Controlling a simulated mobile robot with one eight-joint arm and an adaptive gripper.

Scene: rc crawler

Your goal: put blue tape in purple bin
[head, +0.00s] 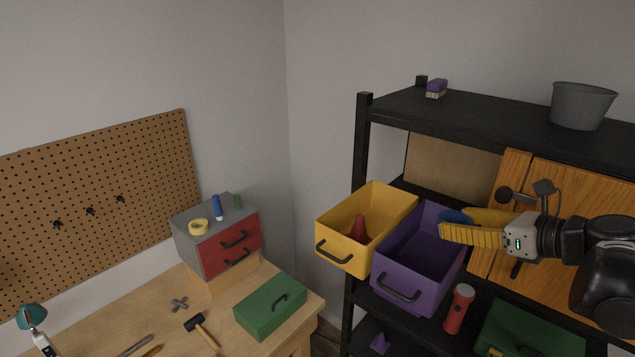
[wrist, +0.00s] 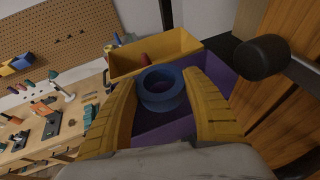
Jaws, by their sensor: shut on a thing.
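The blue tape (wrist: 162,89) is a ring held between the yellow fingers of my gripper (wrist: 162,98) in the wrist view. In the head view, a part of the blue tape (head: 453,216) shows behind my gripper (head: 462,226), which hides the rest. The purple bin (head: 400,273) is an open box with a dark handle, on the shelf. My gripper is above the bin's right back part. In the wrist view the purple bin (wrist: 217,71) lies behind and below the tape, and its inside looks empty where I can see.
A yellow bin (head: 336,244) with a red cone (head: 359,229) stands left of the purple bin. A red flashlight (head: 459,308) is at its right. Wooden boards (head: 570,195) stand behind my gripper, and the upper shelf (head: 480,119) is above.

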